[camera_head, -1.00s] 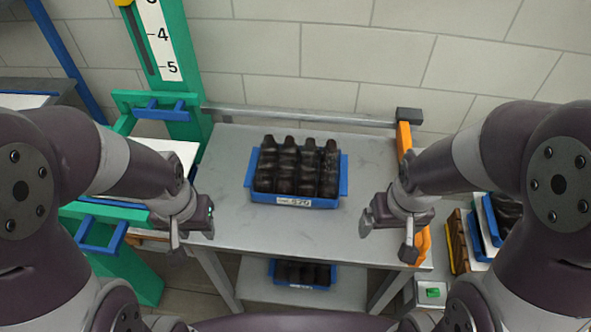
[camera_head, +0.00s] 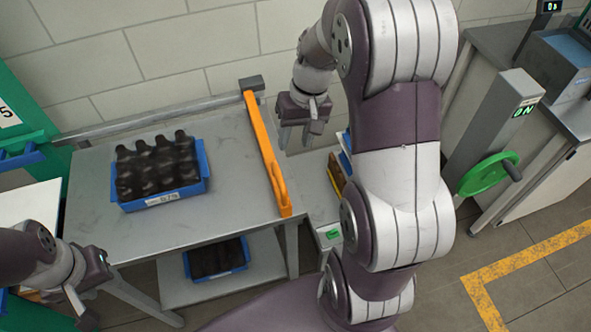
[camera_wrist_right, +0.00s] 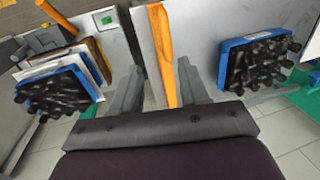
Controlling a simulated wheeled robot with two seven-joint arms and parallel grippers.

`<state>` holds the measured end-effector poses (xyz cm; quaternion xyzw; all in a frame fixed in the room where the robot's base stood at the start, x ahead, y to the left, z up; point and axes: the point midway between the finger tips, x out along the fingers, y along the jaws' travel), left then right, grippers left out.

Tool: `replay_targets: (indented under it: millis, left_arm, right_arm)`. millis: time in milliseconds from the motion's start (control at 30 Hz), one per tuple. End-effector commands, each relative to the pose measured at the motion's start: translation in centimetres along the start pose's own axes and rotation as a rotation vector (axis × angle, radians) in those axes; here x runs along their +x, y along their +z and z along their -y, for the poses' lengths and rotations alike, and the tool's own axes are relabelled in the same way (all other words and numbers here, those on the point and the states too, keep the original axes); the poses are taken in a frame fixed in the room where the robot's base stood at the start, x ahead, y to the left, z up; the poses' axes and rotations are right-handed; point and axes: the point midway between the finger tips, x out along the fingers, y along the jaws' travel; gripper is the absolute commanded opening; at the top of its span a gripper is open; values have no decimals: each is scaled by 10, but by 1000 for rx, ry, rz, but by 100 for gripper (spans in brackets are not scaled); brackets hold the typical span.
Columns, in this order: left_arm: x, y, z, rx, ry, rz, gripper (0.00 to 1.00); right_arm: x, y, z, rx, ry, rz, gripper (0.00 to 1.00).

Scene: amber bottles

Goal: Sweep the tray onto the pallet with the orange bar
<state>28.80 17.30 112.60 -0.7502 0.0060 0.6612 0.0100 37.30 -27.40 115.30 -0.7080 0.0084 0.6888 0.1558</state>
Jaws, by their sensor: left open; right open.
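The blue tray (camera_head: 204,168) holds several dark bottles and stands on the grey table (camera_head: 230,215). It also shows at right in the right wrist view (camera_wrist_right: 223,66). The orange bar (camera_head: 262,140) lies along the table's right side, right of the tray and apart from it. My right gripper (camera_head: 297,132) is open, right of the bar and apart from it in the head view. In the right wrist view the bar (camera_wrist_right: 161,45) appears between the open fingers. My left gripper (camera_head: 90,288) is open and empty near the table's front left. A white slab (camera_head: 25,205), possibly the pallet, shows at far left.
A rail (camera_head: 160,117) runs along the table's back edge. A second bottle tray (camera_head: 215,270) sits on the lower shelf. More stacked trays stand right of the table (camera_wrist_right: 55,68). A green handwheel (camera_head: 485,174) stands further right.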

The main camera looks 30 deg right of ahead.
Motion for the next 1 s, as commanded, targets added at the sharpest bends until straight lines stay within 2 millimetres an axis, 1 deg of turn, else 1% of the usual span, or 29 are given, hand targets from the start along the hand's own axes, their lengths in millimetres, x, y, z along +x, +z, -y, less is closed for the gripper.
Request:
replay_targets:
  millis: [67,300,400,500,633,867,967,1000]
  left_arm:
    - [-4,-1,0,0,0,0,42]
    - [-13,-2,0,-1,0,0,42]
    - [-15,-2,0,0,0,0,42]
    - [-15,-2,0,0,0,0,42]
    - [-16,-2,0,0,0,0,42]
    - [-15,-2,0,0,0,0,42]
    - [-15,-2,0,0,0,0,42]
    - [-15,-2,0,0,0,0,42]
  right_arm:
    - [12,1,1,-2,0,5,44]
    - [74,2,0,-1,3,6,44]
    - [95,1,0,-1,4,3,44]
    - [110,0,0,-1,3,1,44]
    - [119,0,0,-1,5,-2,44]
    - [120,0,0,-1,5,-3,44]
    - [120,0,0,-2,5,-2,15]
    - [120,0,0,-2,5,-3,2]
